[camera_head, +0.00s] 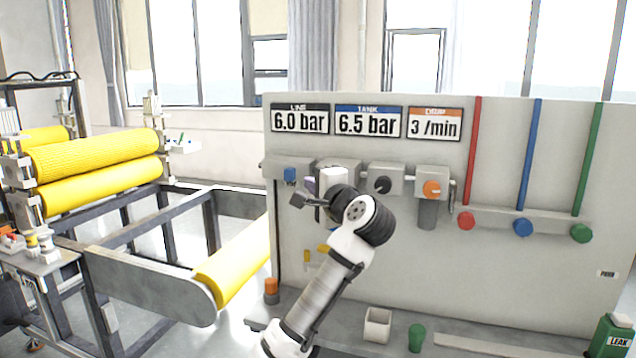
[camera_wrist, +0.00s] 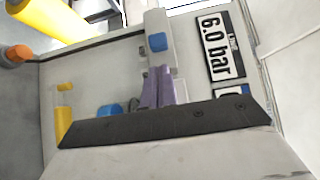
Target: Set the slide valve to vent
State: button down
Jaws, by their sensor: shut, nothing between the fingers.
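A small blue block (camera_head: 290,174) sits on a grey housing at the left end of the pipe row on the panel. It looks like the slide valve's slider, and I cannot tell which position it is in. It also shows in the wrist view (camera_wrist: 157,42), just beyond my fingertips. My gripper (camera_head: 309,185) is in front of the panel, just right of the blue block. Its purple fingers (camera_wrist: 158,87) are together and empty, apparently apart from the block. My wrist hides part of the middle of the panel.
The panel carries a black knob (camera_head: 382,185), an orange knob (camera_head: 432,188) and red, blue and green round knobs at right. Its displays read 6.0 bar, 6.5 bar and 3 /min. Yellow rollers (camera_head: 95,158) stand at left. A white cup (camera_head: 377,325) sits on the ledge below.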

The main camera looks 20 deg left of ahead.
aim_at(296, 174)
jog(key=p+x, duration=0.1)
jog(key=x, duration=0.4)
jog(key=shift+a+p, duration=0.1)
jog(key=shift+p, duration=0.2)
jog(key=a, duration=0.6)
jog(key=shift+w+a, duration=0.15)
jog(key=shift+a, duration=0.15)
